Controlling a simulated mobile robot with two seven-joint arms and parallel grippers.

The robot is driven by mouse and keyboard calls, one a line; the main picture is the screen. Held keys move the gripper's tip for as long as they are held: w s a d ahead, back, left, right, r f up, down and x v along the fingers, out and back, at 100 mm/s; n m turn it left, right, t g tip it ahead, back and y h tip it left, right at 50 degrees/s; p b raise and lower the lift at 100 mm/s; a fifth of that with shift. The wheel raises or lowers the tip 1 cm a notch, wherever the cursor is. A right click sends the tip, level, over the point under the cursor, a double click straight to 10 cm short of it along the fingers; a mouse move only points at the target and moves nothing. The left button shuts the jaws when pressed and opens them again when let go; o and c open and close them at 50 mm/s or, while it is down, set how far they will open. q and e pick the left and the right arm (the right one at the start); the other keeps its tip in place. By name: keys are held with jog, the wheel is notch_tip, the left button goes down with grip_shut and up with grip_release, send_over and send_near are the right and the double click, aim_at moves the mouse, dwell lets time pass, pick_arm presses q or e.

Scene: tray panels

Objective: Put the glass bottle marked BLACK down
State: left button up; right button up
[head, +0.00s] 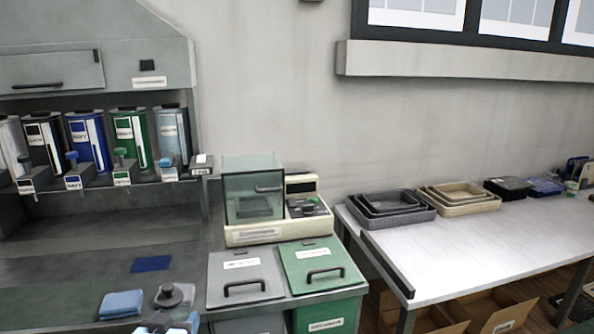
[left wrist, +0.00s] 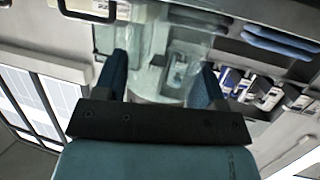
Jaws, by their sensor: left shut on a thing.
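The glass bottle (head: 170,296) shows at the bottom of the head view as a grey, round stoppered top above the counter's front part. My left gripper (head: 172,322) has its blue fingers on either side of the bottle and is shut on it. In the left wrist view, the clear bottle (left wrist: 172,88) stands between the fingers of the left gripper (left wrist: 165,64), with a small label on it. I cannot read the label. The bottle's base is hidden in the head view, so I cannot tell if it touches the counter. My right gripper is not in view.
A glass-fronted balance (head: 252,236) and grey (head: 245,278) and green lidded bins (head: 320,266) stand right. Several coloured dispensers (head: 88,140) line the shelf. Bare counter (head: 60,265) lies left.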

pick_arm(q)
jog(key=s+r+p, duration=0.4)
jog(key=r+p, duration=0.5)
jog(key=p, duration=0.1)
jog(key=s+r+p, duration=0.4)
jog(key=r+p, duration=0.5)
jog(key=p, duration=0.1)
jog(key=shift+s+r, duration=0.15)
jog(key=shift+r, duration=0.25)
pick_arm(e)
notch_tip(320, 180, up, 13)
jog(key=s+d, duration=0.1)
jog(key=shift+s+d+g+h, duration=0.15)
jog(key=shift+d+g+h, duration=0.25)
